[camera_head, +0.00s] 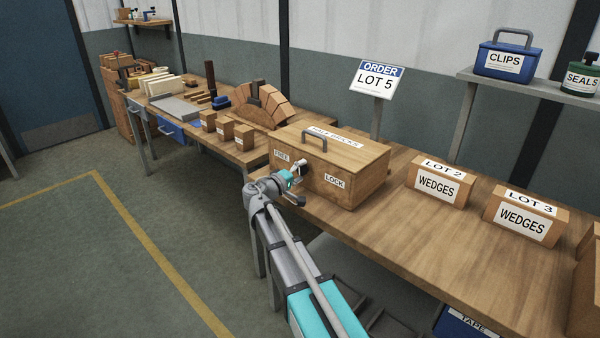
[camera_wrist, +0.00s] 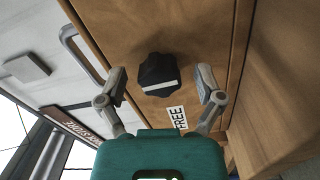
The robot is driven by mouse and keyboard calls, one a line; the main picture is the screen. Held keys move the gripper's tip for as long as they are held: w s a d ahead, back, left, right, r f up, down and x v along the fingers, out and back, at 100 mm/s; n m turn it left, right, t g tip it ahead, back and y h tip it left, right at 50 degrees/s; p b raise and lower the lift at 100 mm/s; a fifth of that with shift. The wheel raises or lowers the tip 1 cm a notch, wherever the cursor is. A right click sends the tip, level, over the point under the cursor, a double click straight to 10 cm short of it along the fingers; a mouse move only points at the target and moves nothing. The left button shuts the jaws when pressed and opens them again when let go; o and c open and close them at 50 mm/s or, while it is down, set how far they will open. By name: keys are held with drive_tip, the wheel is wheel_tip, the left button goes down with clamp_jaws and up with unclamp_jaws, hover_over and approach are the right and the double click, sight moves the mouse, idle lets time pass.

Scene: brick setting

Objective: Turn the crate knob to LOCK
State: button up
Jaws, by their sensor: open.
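The wooden crate (camera_head: 352,178) stands on the workbench with a grey handle (camera_head: 314,136) on its lid. Its front bears a FREE label (camera_head: 282,157) at left and a LOCK label (camera_head: 334,182) at right. The dark faceted knob (camera_wrist: 158,70) sits on the crate's front, with a white stripe across its face. The FREE label also shows in the wrist view (camera_wrist: 177,119); LOCK does not. My gripper (camera_head: 298,169) is at the crate's front, partly covering the knob in the head view. Its fingers are open, one each side of the knob, apparently not touching it.
Boxes marked LOT 2 (camera_head: 438,187) and LOT 3 (camera_head: 522,218) stand to the crate's right. Small wooden blocks (camera_head: 226,129) and a brick arch (camera_head: 262,105) are left. Bare bench (camera_head: 425,235) lies right of the crate.

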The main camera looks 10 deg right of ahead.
drive_tip(key=shift+a, duration=0.1)
drive_tip(key=v, duration=1.2)
idle(0.6)
